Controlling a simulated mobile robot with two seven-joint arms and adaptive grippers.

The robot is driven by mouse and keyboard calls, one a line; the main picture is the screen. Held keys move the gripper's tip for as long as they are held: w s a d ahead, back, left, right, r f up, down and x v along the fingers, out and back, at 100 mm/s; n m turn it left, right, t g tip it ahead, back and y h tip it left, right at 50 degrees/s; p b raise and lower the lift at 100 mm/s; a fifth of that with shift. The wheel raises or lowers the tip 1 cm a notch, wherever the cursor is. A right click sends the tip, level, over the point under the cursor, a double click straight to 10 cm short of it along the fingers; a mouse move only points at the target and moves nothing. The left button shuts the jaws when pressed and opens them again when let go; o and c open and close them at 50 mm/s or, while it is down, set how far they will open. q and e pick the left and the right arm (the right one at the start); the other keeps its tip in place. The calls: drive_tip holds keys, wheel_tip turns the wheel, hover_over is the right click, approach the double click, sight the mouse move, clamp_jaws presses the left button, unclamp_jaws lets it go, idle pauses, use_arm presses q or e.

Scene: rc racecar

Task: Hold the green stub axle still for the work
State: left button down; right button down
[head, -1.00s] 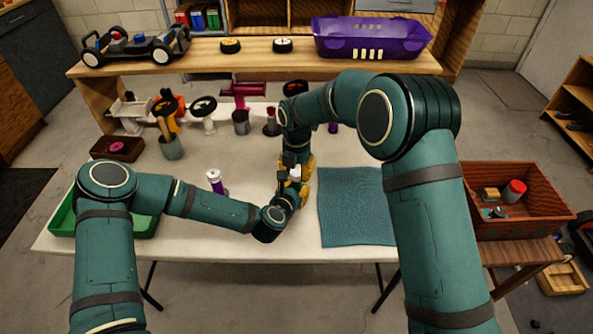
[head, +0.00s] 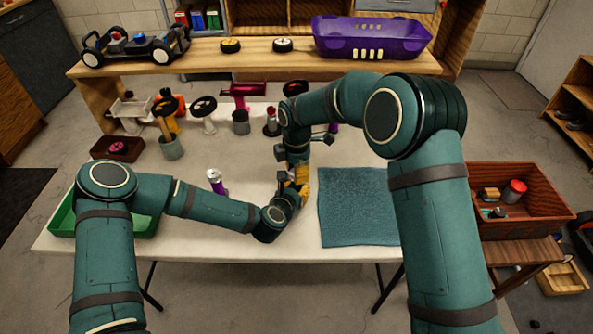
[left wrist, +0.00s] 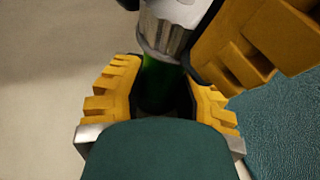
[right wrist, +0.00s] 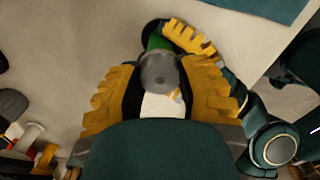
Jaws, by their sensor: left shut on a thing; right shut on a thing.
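The green stub axle (left wrist: 160,80) stands between the yellow fingers of my left gripper (left wrist: 160,88), which is shut on it. A silver ribbed part (left wrist: 165,36) sits against the axle's end. In the right wrist view, my right gripper (right wrist: 160,78) is shut on this grey round part (right wrist: 158,72), with a white piece (right wrist: 163,105) behind it. A bit of green axle shows beyond it in the same view. In the head view, both grippers meet at the table's middle, the right above the left, and hide most of the axle.
A blue-green mat (head: 357,205) lies just right of the grippers. A purple-and-white bottle (head: 216,182) stands to the left, near a green tray (head: 142,228). Tools and a cup (head: 171,148) stand farther back.

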drive_tip(key=m, duration=1.1)
drive_tip(key=shift+m, duration=0.4)
drive_tip(key=m, duration=0.5)
drive_tip(key=shift+m, duration=0.3)
drive_tip(key=m, duration=1)
drive_tip(key=shift+m, duration=0.4)
drive_tip(key=m, duration=1)
drive_tip(key=shift+f+m, duration=0.1)
drive_tip(key=shift+m, duration=0.3)
drive_tip(key=m, duration=0.5)
drive_tip(key=shift+d+m, duration=0.1)
drive_tip(key=shift+m, duration=0.3)
